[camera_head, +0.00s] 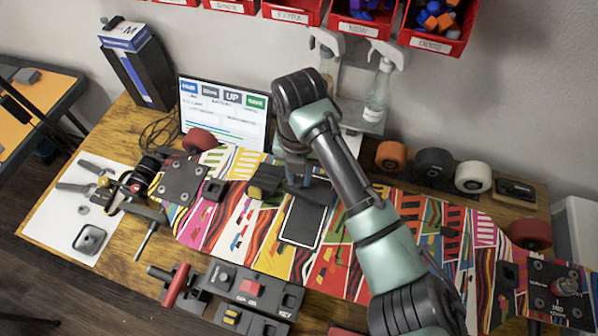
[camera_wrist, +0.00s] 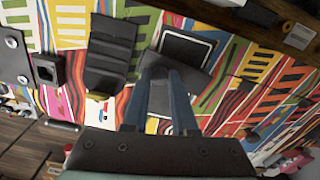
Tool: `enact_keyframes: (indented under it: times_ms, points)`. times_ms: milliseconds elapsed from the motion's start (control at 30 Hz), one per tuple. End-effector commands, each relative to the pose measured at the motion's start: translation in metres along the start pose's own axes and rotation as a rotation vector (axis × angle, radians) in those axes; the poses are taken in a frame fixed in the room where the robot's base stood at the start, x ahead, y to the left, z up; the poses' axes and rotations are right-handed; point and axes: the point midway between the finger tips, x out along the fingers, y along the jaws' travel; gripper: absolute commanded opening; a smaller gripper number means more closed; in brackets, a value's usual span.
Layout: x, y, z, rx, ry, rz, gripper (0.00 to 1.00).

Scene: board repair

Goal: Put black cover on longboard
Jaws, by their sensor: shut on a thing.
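The longboard (camera_head: 270,255), with a multicoloured graphic, lies across the workbench; it also shows in the wrist view (camera_wrist: 75,100). A black rectangle with a white outline (camera_head: 302,222) lies in its middle part, and shows at the upper centre of the wrist view (camera_wrist: 186,47). My gripper (camera_head: 298,184) is just behind this rectangle, low over the board. In the wrist view my gripper (camera_wrist: 160,74) is shut on a dark flat piece, seemingly the black cover (camera_wrist: 190,76), beside the rectangle. The fingers hide part of it. I cannot tell whether it touches the board.
A ridged black block (camera_head: 264,181) sits on the board left of my gripper. A screen (camera_head: 224,112) and spray bottles (camera_head: 379,85) stand behind. Loose wheels (camera_head: 433,163) stand at the back right. A dark tool holder (camera_head: 240,290) lies in front of the board.

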Motion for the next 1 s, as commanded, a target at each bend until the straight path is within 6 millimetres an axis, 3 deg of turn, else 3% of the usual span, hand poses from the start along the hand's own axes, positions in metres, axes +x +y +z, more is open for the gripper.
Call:
enact_keyframes:
  times_ms: [233, 267, 433, 633, 733, 1000]
  points:
    - [0.0011, 0.0001, 0.0000, 0.000, 0.000, 0.000, 0.00]
    - [0.0011, 0.0001, 0.0000, 0.000, 0.000, 0.000, 0.29]
    - [0.0011, 0.0001, 0.0000, 0.000, 0.000, 0.000, 0.60]
    - [0.0011, 0.0000, 0.0000, 0.000, 0.000, 0.000, 0.61]
    - [0.0012, 0.0001, 0.0000, 0.000, 0.000, 0.000, 0.47]
    - [0.0012, 0.0000, 0.0000, 0.000, 0.000, 0.000, 0.47]
